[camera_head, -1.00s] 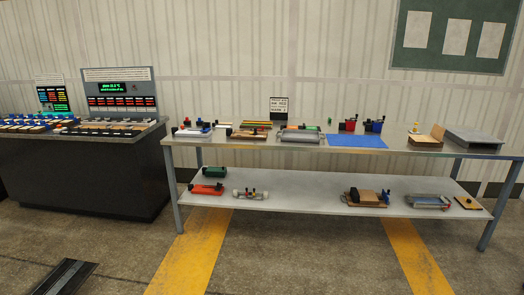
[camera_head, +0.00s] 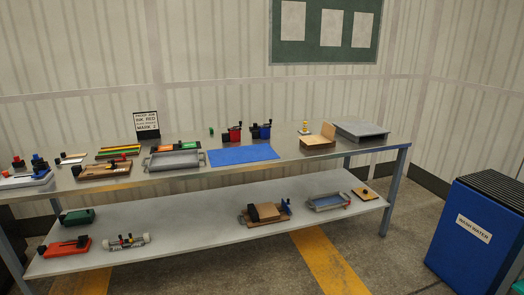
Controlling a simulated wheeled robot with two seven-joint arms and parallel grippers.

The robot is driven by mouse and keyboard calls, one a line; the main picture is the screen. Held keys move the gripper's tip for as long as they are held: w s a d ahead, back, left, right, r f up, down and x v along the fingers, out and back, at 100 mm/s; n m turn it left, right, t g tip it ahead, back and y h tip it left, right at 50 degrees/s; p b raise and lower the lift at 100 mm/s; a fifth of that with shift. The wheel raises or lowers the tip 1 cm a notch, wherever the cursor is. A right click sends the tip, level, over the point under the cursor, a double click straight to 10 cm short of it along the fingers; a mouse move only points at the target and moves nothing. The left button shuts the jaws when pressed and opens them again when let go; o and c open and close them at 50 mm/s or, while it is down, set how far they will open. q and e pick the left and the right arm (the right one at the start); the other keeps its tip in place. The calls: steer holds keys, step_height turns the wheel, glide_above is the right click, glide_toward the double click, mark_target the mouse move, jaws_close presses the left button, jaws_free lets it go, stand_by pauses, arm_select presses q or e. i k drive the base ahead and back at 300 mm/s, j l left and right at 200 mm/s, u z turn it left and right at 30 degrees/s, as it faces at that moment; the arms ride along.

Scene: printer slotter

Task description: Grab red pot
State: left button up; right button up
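A small red pot (camera_head: 235,134) with a black top part stands upright near the back of the metal table's top, behind the left part of a blue mat (camera_head: 243,154). A similar blue pot (camera_head: 262,131) with a black top part stands just to its right. Neither of my grippers shows in the head view, so I cannot see whether they are open or shut.
The two-level table (camera_head: 400,140) also carries a grey tray (camera_head: 175,160), a sign (camera_head: 147,124), an open wooden box (camera_head: 318,142) and a grey slab (camera_head: 360,131). Several tools lie on the lower shelf (camera_head: 190,235). A blue wash water bin (camera_head: 475,235) stands right. Floor shows in front.

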mark_target(233, 136)
steer(key=i+l, duration=0.1)
steer(key=i, duration=0.65)
steer(key=i+u, duration=0.1)
steer(key=i, duration=0.65)
steer(key=i+l+u, duration=0.15)
steer(key=i+u, duration=0.3)
steer(key=i+l+u, duration=0.4)
steer(key=i, duration=0.15)
steer(key=i+l+u, duration=0.55)
steer(key=i+l, duration=0.15)
steer(key=i+l+u, duration=0.1)
steer(key=l, duration=0.3)
steer(key=i, duration=0.1)
